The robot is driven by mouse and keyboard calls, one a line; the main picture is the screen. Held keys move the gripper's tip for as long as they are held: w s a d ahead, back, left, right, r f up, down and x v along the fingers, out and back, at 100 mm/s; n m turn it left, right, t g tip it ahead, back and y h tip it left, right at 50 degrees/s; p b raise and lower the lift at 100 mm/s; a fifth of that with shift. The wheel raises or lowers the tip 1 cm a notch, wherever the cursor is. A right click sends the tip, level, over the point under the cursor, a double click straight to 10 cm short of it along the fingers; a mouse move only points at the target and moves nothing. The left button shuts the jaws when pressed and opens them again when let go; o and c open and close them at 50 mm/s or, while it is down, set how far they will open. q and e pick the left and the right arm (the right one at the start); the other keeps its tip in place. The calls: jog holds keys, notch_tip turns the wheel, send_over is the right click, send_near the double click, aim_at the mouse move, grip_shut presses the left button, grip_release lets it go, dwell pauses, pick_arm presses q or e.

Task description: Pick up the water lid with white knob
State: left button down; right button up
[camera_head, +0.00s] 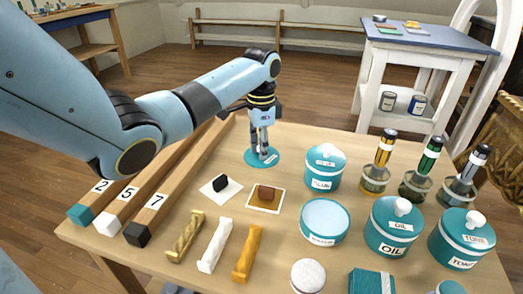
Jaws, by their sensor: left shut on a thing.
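A flat round teal lid (249,158) is at the far left part of the table, below my left gripper (264,153). The gripper points down and is shut on the lid's knob, which the fingers mostly hide. I cannot tell whether the lid rests on the table or is just above it. A teal pot (323,237) without a lid stands in the middle right, its pale blue inside showing; its label is too small to read. My right gripper is not in view.
Lidded teal pots with white knobs stand right: one behind (323,180), one marked OIL (393,239), another (461,246). Several jars with upright handles (375,181) stand behind them.

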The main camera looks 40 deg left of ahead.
pick_arm(q)
notch_tip(320, 180, up, 4)
jog(key=shift+r+p, duration=0.15)
jog(key=shift+p, duration=0.7)
jog(key=w+d+r+p, duration=0.2)
jog(key=d+r, duration=0.4)
jog(key=d, duration=0.5)
jog(key=shift+d+r, duration=0.25)
